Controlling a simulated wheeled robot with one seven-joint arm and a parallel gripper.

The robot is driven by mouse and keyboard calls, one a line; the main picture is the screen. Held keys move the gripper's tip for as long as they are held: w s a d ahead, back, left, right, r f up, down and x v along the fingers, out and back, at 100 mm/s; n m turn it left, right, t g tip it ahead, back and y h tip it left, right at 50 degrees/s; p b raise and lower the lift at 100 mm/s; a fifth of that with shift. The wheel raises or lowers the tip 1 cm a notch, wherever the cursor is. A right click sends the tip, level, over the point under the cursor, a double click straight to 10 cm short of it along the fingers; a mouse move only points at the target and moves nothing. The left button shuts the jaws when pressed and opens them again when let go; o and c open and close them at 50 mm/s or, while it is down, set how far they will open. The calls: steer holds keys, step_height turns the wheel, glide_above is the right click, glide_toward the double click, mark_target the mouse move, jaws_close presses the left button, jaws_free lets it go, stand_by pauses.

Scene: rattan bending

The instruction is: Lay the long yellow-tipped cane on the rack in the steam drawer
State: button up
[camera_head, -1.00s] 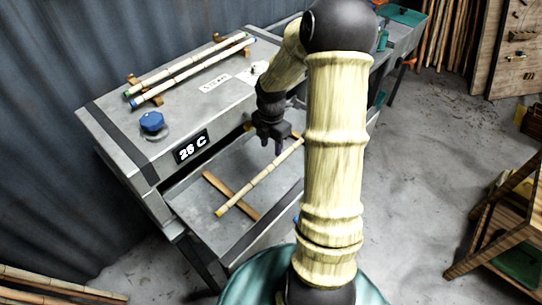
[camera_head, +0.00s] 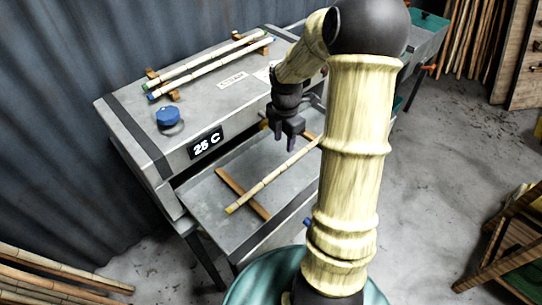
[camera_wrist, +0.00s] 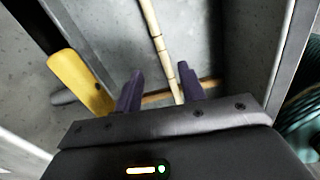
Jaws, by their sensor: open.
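The long cane (camera_head: 265,185) with a yellow tip lies diagonally in the open steam drawer (camera_head: 204,203). It rests across a wooden rack bar (camera_head: 240,193) near its yellow end, and its other end is near a second bar, partly hidden by my arm. My gripper (camera_head: 290,146) is over the drawer near the cane's far half, with its fingers apart and empty. In the wrist view, the cane (camera_wrist: 154,32) runs down between the two fingers and over a rack bar (camera_wrist: 208,86). The gap between fingers and cane is hard to judge.
The steam box (camera_head: 135,125) behind the drawer has a blue knob (camera_head: 168,115) and a 25 C display (camera_head: 206,142). Two other canes (camera_head: 210,67) lie on holders on top. A yellow piece (camera_wrist: 80,82) is beside the gripper. More canes (camera_head: 60,270) lie at lower left.

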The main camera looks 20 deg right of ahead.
steer(key=s+a+r+m+t, duration=0.2)
steer(key=s+a+r+m, duration=0.2)
steer(key=s+a+m, duration=0.8)
steer(key=m, duration=0.8)
steer(key=shift+s+a+m+t, duration=0.3)
steer(key=shift+s+a+m, duration=0.05)
steer(key=shift+a+m, duration=0.05)
steer(key=shift+c, duration=0.4)
